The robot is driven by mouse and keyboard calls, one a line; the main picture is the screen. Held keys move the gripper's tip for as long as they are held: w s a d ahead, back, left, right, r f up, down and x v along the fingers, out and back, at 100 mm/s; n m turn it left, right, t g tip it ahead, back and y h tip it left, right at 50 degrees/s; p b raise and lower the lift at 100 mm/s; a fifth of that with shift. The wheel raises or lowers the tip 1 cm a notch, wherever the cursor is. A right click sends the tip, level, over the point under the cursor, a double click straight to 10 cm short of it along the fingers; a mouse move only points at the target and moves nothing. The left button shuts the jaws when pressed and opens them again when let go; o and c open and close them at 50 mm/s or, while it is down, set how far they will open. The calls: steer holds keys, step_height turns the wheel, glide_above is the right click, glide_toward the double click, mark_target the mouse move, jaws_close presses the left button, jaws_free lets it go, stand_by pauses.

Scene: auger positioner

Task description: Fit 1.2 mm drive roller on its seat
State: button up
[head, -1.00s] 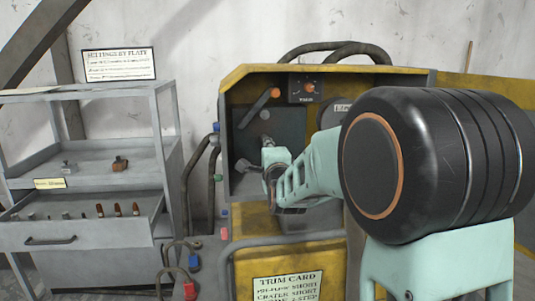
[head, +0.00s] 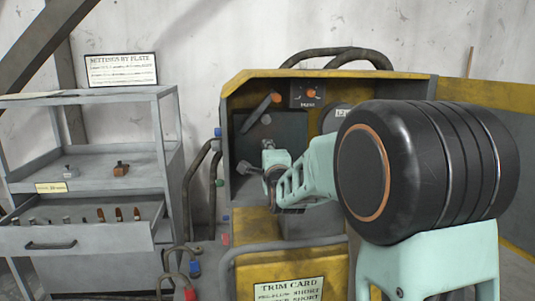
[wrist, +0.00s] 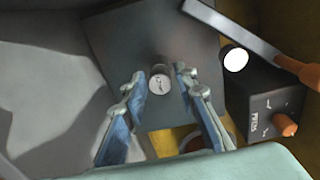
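A small grey cylinder (wrist: 160,80) with a pale, marked face stands out from the dark plate (wrist: 130,35) in the wrist view. It looks like a roller on its seat; I cannot read the size on it. My gripper (wrist: 161,78) is open, one blue-padded finger on each side of the cylinder, with a gap at both sides. In the head view my gripper (head: 246,168) reaches into the yellow machine's open bay, in front of the dark plate (head: 290,130). The cylinder is too small or hidden to make out there.
The pressure lever (head: 262,110) with its orange handle and the PRESS box (head: 309,93) are close above. A pale round disc (wrist: 235,60) sits beside the lever. At left, a grey cart's open drawer (head: 85,238) holds several small parts; cables hang between.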

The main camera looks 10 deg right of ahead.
steer(key=shift+o, duration=1.4)
steer(key=shift+s, duration=0.1)
steer(key=s, duration=1.2)
steer(key=shift+w+r, duration=0.1)
